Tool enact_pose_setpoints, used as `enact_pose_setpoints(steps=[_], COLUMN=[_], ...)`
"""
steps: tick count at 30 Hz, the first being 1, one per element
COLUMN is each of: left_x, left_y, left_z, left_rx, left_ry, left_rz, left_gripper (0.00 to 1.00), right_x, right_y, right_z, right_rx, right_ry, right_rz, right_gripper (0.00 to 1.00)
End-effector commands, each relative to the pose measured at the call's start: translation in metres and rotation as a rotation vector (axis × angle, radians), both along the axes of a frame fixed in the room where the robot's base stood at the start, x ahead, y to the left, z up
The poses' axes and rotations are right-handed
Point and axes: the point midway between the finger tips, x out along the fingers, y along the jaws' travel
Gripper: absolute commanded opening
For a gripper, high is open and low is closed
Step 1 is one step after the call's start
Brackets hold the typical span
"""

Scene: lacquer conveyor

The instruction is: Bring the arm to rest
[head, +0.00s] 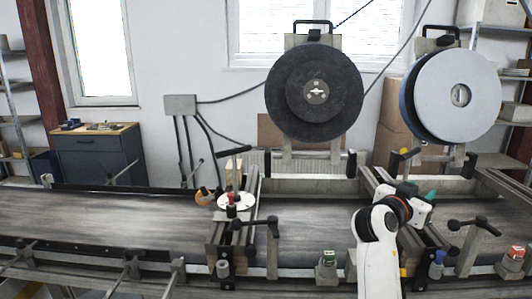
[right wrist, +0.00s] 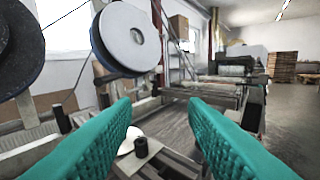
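My right arm (head: 377,240) rises from the bottom edge in the head view, right of centre. Its gripper (head: 431,197) is above the conveyor frame, pointing right, with a bit of teal finger showing. In the right wrist view, the two teal fingers of this gripper (right wrist: 162,108) stand wide apart with nothing between them. My left arm and gripper do not show in either view.
A dark conveyor belt (head: 110,212) runs across the front. Two large reels, one black (head: 345,95) and one pale grey (head: 478,85), stand behind it. Metal frames and black clamp handles (head: 262,221) rise near the arm. A white disc (head: 237,201) sits left of centre.

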Motion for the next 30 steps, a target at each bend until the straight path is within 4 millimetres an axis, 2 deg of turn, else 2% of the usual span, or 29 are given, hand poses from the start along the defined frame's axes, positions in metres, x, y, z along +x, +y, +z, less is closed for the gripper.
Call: enact_pose_setpoints(steps=[1, 8, 11, 14, 19, 23, 24, 27, 30], left_x=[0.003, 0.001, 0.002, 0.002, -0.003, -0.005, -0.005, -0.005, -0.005], left_y=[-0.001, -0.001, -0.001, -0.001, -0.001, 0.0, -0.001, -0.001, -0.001], left_z=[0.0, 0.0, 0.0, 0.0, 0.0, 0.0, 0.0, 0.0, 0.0], left_rx=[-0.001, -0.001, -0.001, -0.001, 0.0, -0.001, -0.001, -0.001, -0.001], left_ry=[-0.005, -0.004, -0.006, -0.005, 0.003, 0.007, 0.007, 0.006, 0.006], left_rz=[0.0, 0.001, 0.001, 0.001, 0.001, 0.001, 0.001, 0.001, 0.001], left_gripper=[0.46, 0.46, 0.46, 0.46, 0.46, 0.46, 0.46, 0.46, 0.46], right_x=[-0.003, -0.014, -0.022, -0.034, -0.065, -0.108, -0.127, -0.181, -0.226], right_y=[-0.001, -0.001, 0.0, 0.001, 0.008, 0.022, 0.029, 0.05, 0.07], right_z=[-0.011, -0.048, -0.07, -0.098, -0.157, -0.218, -0.239, -0.285, -0.313], right_rx=[0.007, 0.035, 0.051, 0.071, 0.117, 0.166, 0.184, 0.232, 0.269], right_ry=[0.019, 0.095, 0.142, 0.202, 0.345, 0.511, 0.576, 0.746, 0.878], right_rz=[0.004, 0.031, 0.049, 0.074, 0.144, 0.239, 0.281, 0.407, 0.52], right_gripper=[0.4, 0.4, 0.4, 0.4, 0.4, 0.4, 0.4, 0.4, 0.4])
